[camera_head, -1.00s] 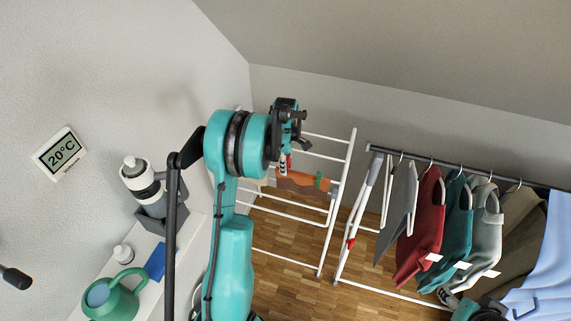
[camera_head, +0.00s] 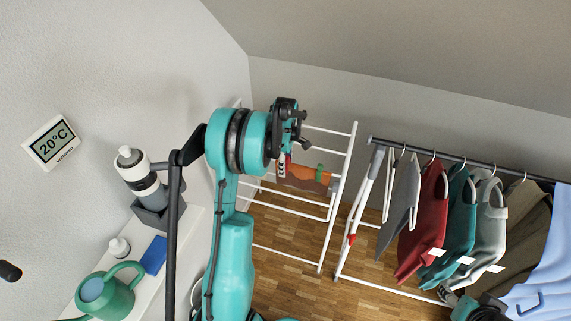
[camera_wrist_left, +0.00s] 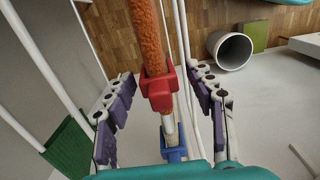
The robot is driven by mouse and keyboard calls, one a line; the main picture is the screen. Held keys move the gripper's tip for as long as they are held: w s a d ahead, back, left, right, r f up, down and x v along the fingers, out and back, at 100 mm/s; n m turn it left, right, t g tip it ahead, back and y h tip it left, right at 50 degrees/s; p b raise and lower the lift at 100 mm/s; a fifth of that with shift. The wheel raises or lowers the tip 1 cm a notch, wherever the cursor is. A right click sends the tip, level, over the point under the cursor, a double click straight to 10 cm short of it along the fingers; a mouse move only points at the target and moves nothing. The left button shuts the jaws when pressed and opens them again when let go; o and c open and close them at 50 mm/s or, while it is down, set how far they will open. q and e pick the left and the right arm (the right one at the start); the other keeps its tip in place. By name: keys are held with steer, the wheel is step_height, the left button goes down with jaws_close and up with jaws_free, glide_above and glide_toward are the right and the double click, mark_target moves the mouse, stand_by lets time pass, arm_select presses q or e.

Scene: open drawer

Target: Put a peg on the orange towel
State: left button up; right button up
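The orange towel (camera_head: 305,170) hangs on the white drying rack in the head view, with a brown part below it and a small green piece (camera_head: 319,171) on it. In the left wrist view the towel (camera_wrist_left: 148,38) runs down between my fingers. A red peg (camera_wrist_left: 157,88) sits around its lower end, and a blue peg (camera_wrist_left: 175,154) shows below, closer to my palm. My left gripper (camera_wrist_left: 162,103) is open; its purple-padded fingers stand apart on both sides of the red peg, not visibly touching it. My right gripper (camera_head: 447,295) shows only partly at the lower right.
White rack bars (camera_head: 337,200) surround my left gripper. Hanging clothes (camera_head: 421,220) fill the right side. A shelf at the left holds a green watering can (camera_head: 104,292) and a bottle (camera_head: 138,175). A grey round bin (camera_wrist_left: 230,50) stands on the wooden floor.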

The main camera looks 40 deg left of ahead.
arm_select(q)
steer(key=shift+r, duration=0.1)
step_height(320, 180, up, 12)
steer(key=shift+f, duration=0.1)
steer(key=shift+d, duration=0.2)
steer(key=s+d+r+m+t, duration=0.2)
steer(key=s+d+r+m, duration=0.25)
steer(key=d, duration=0.25)
steer(key=s+d+r+m+t, duration=0.1)
steer(key=s+d+r+m, duration=0.2)
steer(key=s+d+m, duration=0.4)
steer(key=s+d+f+m+t, duration=0.3)
steer(key=s+d+m+t, duration=0.1)
steer(key=s+d+m, duration=0.5)
steer(key=shift+s+d+f+m, duration=0.15)
steer(key=shift+d+f+m, duration=0.15)
steer(key=shift+d+m, duration=0.3)
stand_by(0.3)
